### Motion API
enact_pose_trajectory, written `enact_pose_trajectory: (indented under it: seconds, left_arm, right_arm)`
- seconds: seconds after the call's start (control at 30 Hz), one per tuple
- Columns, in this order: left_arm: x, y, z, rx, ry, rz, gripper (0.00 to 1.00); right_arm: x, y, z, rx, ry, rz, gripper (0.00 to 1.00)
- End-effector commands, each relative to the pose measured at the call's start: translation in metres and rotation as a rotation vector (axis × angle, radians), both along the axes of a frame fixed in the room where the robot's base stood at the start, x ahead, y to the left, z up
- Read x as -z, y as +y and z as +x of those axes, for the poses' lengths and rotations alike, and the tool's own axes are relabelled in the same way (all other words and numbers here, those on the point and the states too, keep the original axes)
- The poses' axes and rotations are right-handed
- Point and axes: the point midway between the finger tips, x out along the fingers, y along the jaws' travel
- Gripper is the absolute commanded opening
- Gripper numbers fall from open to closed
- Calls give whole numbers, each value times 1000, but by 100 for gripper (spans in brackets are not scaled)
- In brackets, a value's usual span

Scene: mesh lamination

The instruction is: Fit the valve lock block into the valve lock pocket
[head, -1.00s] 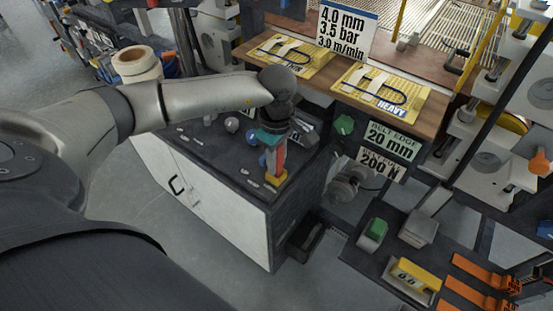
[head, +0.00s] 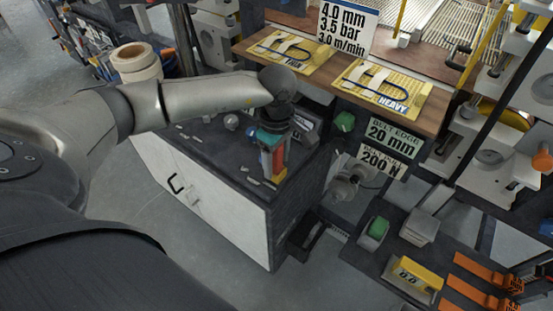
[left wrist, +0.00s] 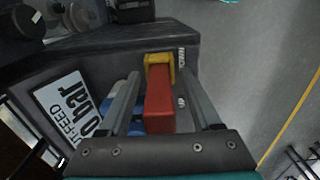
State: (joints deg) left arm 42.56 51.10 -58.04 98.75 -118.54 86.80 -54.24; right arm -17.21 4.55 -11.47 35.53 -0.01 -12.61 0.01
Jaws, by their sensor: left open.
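A red block (head: 279,157) with a yellow end stands on the dark top of the white cabinet, near its front right corner. I take it to be the valve lock block. In the left wrist view the red block (left wrist: 159,106) lies between the two fingers, with its yellow part (left wrist: 158,61) near the fingertips. My left gripper (head: 270,170) is open, with teal on its body, and reaches down around the block from above. A gap shows beside the block in the wrist view. I cannot make out the valve lock pocket. My right gripper is not in view.
The dark cabinet top (head: 215,150) holds several small pale parts and knobs. Behind it a wooden shelf (head: 330,84) carries yellow THIN and HEAVY cards. A green-topped block (head: 378,228) and a yellow display (head: 416,274) sit on the lower right bench.

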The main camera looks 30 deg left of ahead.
Motion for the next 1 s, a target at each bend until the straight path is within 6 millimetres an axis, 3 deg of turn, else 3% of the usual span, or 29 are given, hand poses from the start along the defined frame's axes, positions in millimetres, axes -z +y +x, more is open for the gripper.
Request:
enact_pose_trajectory:
  seconds: [0.17,0.7,1.0]
  left_arm:
    - [-16,0,1,-1,-4,-1,65]
    - [-132,0,1,0,-4,0,65]
    - [-153,0,0,0,-1,0,65]
  right_arm:
    - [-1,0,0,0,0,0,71]
    - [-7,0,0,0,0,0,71]
    - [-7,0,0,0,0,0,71]
